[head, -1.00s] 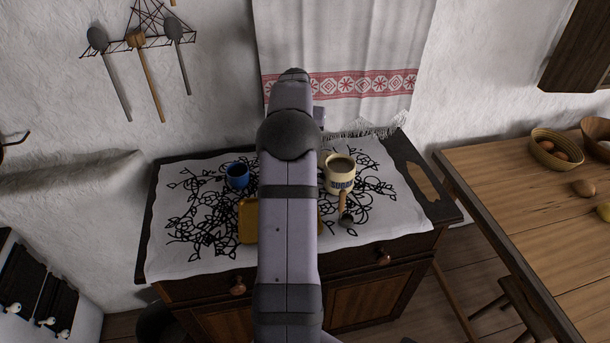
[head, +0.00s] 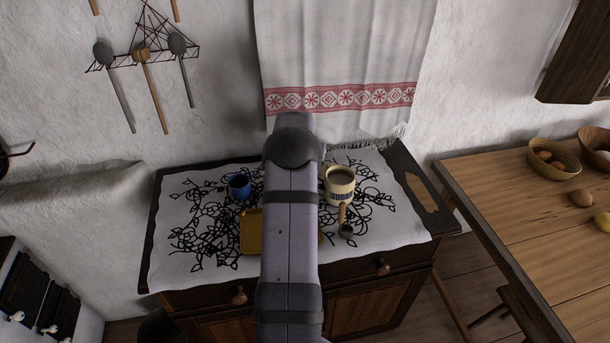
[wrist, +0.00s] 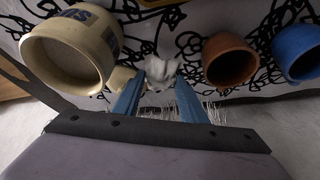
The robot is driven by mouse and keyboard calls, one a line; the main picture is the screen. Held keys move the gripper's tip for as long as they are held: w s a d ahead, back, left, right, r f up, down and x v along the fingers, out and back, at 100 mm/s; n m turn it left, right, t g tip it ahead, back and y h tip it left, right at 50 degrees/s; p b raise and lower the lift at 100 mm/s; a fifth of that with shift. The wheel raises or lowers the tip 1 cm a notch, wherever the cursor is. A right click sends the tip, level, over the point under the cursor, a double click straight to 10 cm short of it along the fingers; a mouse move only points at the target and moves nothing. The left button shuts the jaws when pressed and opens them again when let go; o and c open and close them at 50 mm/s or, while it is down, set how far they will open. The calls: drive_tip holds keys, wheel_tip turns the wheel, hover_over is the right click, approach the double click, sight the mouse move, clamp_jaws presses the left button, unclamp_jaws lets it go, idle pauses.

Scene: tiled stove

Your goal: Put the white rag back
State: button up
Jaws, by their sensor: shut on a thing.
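The white rag (wrist: 161,73) is a small crumpled bundle between the blue fingertips of my gripper (wrist: 160,80) in the wrist view. My gripper is shut on it, above the black-and-white patterned cloth (wrist: 180,20). Whether the rag touches the cloth is unclear. In the head view my own arm hides the gripper and the rag.
A cream sugar mug (head: 340,184) and blue cup (head: 239,186) stand on the cloth; a brown cup (wrist: 230,60) is close beside the rag. A yellow tray (head: 251,232) and a spoon (head: 344,222) lie nearby. A fringed towel (head: 340,60) hangs behind.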

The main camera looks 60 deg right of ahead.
drive_tip(key=shift+f+p, duration=0.35)
drive_tip(key=shift+f, duration=1)
drive_tip(key=shift+f, duration=0.2)
drive_tip(key=o, duration=1.2)
drive_tip(key=shift+r, duration=0.1)
